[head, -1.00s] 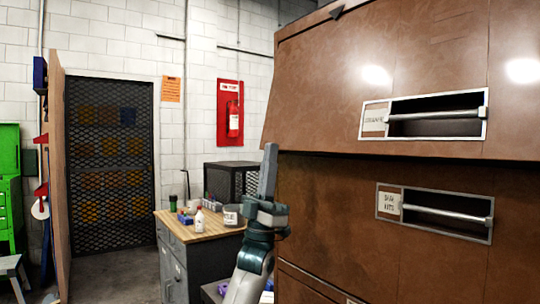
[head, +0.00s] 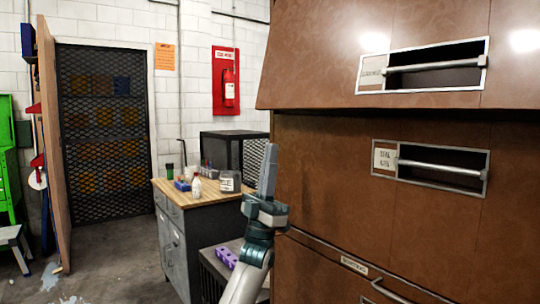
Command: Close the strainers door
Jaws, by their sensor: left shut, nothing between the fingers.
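The brown cabinet fills the right side of the head view. Its upper door (head: 320,60) carries a small blurred label (head: 373,70), perhaps strainers, and a recessed bar handle (head: 430,66). The door's lower edge juts out past the panel beneath, so it looks swung outward. My left gripper (head: 267,178) points up, shut and empty, at the cabinet's left edge. It is below the upper door's lower left corner and appears apart from it. My right gripper is not in view.
The panel below has another bar handle (head: 440,168); a lower panel has a curved handle (head: 388,290). Left of my gripper stands a grey workbench (head: 178,245) with bottles on its wooden top. Open floor (head: 115,280) lies at the left.

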